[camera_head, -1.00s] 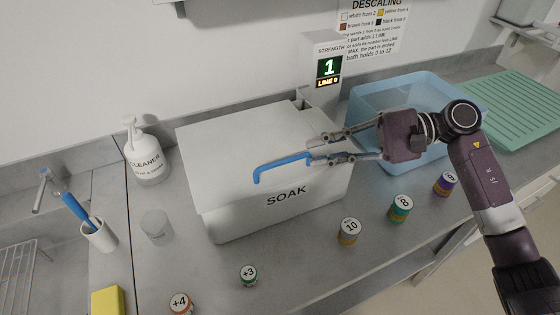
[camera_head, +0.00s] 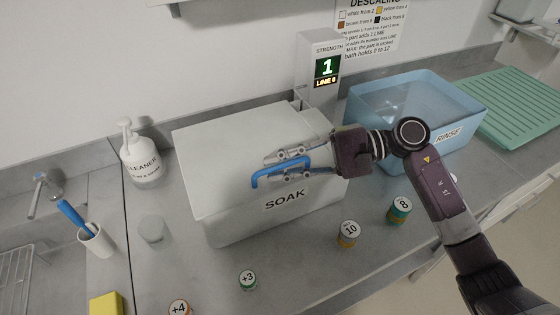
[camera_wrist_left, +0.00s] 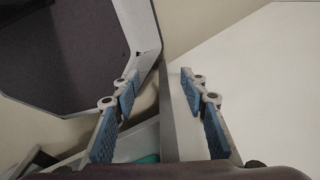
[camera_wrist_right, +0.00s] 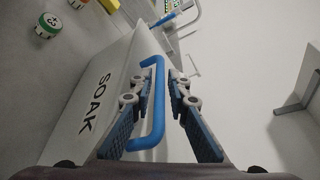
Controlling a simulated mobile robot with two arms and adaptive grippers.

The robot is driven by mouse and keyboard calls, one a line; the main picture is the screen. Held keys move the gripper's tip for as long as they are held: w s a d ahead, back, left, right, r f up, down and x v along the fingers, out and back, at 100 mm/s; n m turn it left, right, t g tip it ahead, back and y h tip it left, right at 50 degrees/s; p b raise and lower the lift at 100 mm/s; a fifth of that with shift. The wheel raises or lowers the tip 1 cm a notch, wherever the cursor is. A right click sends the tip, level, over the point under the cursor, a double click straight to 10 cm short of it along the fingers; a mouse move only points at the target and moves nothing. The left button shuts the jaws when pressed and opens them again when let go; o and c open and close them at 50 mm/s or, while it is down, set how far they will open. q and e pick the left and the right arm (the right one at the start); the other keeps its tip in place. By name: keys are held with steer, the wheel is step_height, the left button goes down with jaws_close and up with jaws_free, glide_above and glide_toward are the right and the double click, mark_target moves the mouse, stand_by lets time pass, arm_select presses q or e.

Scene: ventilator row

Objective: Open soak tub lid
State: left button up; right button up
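The white soak tub (camera_head: 240,215) stands on the counter, and its flat lid (camera_head: 235,140) is shut. A blue bar handle (camera_head: 268,177) runs along the lid's front edge above the word SOAK. My right gripper (camera_head: 270,168) reaches in from the right at the handle, with its fingers apart. In the right wrist view the blue handle (camera_wrist_right: 157,115) lies between the open fingers (camera_wrist_right: 162,85), with gaps showing; contact cannot be told. My left gripper (camera_wrist_left: 157,78) is open and empty in the left wrist view, and is out of the head view.
A strength display (camera_head: 327,67) stands behind the tub. The blue rinse tub (camera_head: 455,135) is to the right, beside a green rack (camera_head: 520,105). A cleaner bottle (camera_head: 140,160) and a clear cup (camera_head: 151,230) stand left.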

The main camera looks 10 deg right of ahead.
jaws_close()
stand_by(0.3)
steer(key=shift+r+b, duration=0.1)
steer(key=shift+b, duration=0.45)
steer(key=r+b, duration=0.1)
steer(key=b, duration=0.2)
steer(key=shift+w+r+m, duration=0.3)
steer(key=shift+r+m, duration=0.1)
steer(key=r, duration=0.1)
steer(key=r+b, duration=0.1)
steer(key=shift+w+a+r+m+h, duration=0.15)
steer(key=shift+w+r+m+h, duration=0.15)
steer(key=shift+r+h, duration=0.1)
steer(key=w+a+r+m+g+h+p, duration=0.1)
steer(key=w+a+r+m+g+p, duration=0.1)
steer(key=r, duration=0.7)
steer(key=shift+w+r+m+g+p, duration=0.15)
steer(key=shift+w+m+g+p, duration=0.15)
steer(key=shift+w+m+p, duration=1.05)
steer(key=shift+w+n+b, duration=0.4)
steer(key=shift+n, duration=0.15)
